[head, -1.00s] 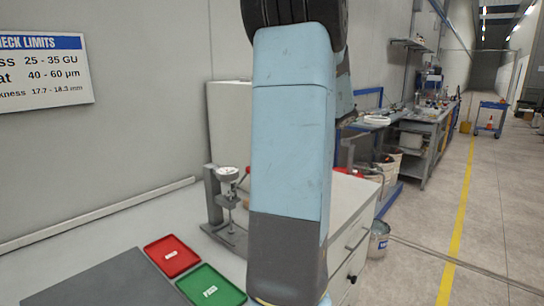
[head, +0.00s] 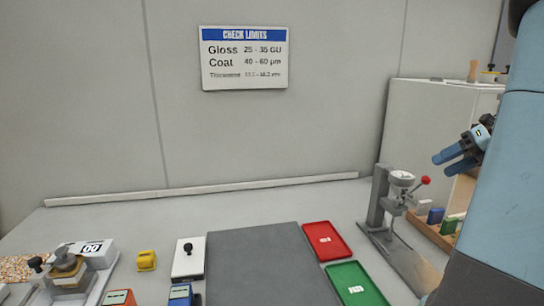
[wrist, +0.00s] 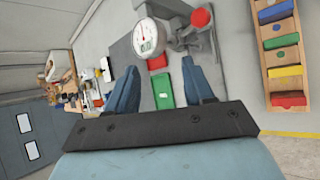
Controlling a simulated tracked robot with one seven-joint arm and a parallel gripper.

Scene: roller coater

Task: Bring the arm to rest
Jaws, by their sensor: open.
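My gripper (head: 462,158) shows at the right in the head view, its blue fingers pointing left, above the bench and beside the dial gauge stand (head: 378,205). In the wrist view my gripper (wrist: 163,82) has its two fingers spread apart with nothing between them. Beyond the fingers lie the green tray (wrist: 163,90) and the red tray (wrist: 157,62). The gauge dial (wrist: 147,35) and its red knob (wrist: 200,18) are just past the fingertips in that view. My blue arm fills the right edge of the head view.
The bench holds a grey mat (head: 265,265), red (head: 327,240) and green (head: 355,285) trays, a white device (head: 188,258) and a yellow block (head: 147,260). A wooden rack (wrist: 282,50) of coloured blocks stands near the gauge. A pale cabinet (head: 445,115) stands behind.

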